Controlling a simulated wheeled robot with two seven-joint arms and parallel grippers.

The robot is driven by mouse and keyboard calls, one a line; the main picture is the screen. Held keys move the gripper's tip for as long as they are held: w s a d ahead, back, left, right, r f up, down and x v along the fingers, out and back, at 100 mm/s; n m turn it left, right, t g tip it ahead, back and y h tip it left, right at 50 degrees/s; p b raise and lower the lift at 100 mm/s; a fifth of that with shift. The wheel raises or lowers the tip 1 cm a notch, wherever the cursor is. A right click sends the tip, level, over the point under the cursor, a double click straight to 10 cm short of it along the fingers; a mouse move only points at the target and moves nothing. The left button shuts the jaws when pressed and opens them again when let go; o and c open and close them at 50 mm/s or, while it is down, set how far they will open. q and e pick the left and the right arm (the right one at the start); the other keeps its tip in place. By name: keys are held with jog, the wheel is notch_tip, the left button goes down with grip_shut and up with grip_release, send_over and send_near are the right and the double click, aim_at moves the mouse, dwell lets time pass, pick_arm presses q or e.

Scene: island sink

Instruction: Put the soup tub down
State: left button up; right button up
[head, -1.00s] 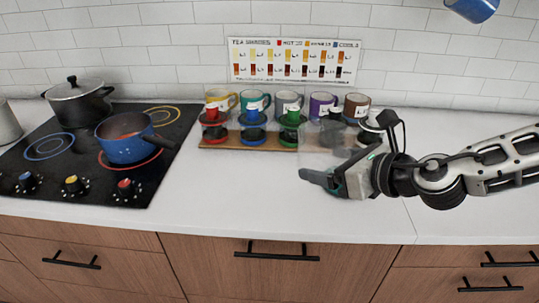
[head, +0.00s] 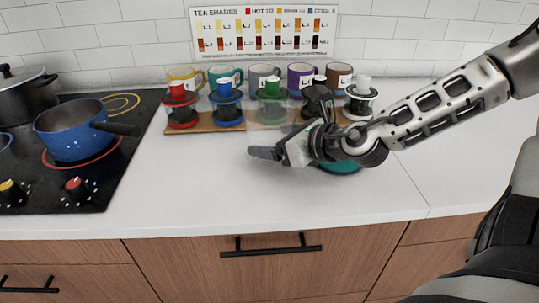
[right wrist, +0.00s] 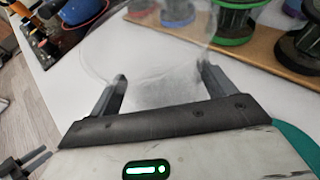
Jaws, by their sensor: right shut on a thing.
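The soup tub (right wrist: 145,50) is clear and round, so its outline is faint. In the right wrist view it sits between the two fingers of my right gripper (right wrist: 163,82), which is shut on it. In the head view the tub (head: 266,113) shows as a pale see-through shape in front of the rack of cups. My right gripper (head: 268,150) reaches it from the right, over the white counter (head: 200,195). I cannot tell whether the tub's base touches the counter.
A wooden rack (head: 205,127) with several coloured drippers stands just behind the tub, with mugs behind it. A teal thing (head: 340,167) lies partly hidden under my right arm. A blue pan (head: 75,135) is on the cooktop at left. The front counter is clear.

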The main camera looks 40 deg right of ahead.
aim_at(275, 163)
jog(key=f+b, duration=0.2)
jog(key=f, duration=0.1)
jog(key=shift+w+f, duration=0.2)
jog(key=shift+f, duration=0.05)
jog(key=shift+r, duration=0.15)
jog(key=shift+f, duration=0.3)
jog(key=o, duration=0.9)
jog(key=shift+r, duration=0.15)
pick_arm(q)
jog(key=shift+w+d+f, duration=0.2)
jog(key=shift+d+f, duration=0.05)
jog(key=shift+f, duration=0.2)
jog(key=shift+r, duration=0.1)
pick_arm(e)
jog(key=shift+r, duration=0.1)
